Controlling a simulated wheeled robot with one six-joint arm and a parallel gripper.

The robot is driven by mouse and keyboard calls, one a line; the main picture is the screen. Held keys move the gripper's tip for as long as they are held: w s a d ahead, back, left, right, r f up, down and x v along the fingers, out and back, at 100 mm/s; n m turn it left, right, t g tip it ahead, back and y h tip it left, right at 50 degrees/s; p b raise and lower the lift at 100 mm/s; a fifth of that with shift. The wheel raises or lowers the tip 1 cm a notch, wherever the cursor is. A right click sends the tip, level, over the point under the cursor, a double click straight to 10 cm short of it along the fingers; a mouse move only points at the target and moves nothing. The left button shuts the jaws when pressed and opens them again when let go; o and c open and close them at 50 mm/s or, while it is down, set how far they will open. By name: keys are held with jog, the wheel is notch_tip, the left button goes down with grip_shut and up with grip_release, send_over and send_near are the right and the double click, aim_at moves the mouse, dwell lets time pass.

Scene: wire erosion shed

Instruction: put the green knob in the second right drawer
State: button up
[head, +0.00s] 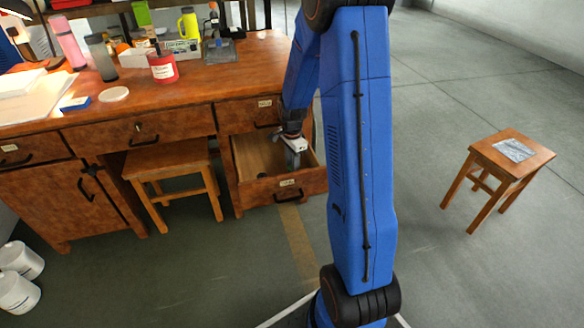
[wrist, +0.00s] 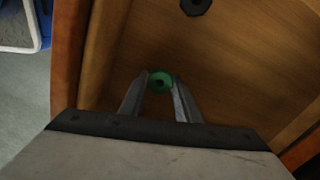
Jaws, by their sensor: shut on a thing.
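The second right drawer (head: 310,182) of the wooden desk is pulled open in the head view. My gripper (head: 293,160) points down inside the opening of this drawer. In the wrist view my gripper (wrist: 160,84) is shut on the green knob (wrist: 160,77), a small round piece with a dark centre, held between the fingertips. The wooden drawer floor (wrist: 250,60) lies below it. I cannot tell how far the knob is above the floor. The knob is not distinguishable in the head view.
A dark round piece (wrist: 195,6) lies in the drawer, away from my gripper. The drawer above (head: 248,110) appears closed. A wooden stool (head: 168,158) stands under the desk, and another stool (head: 510,158) stands at the right on open floor. Bottles and boxes crowd the desktop (head: 205,88).

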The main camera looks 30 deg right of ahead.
jog(key=shift+f, duration=0.5)
jog(key=shift+f, duration=0.1)
jog(key=o, duration=1)
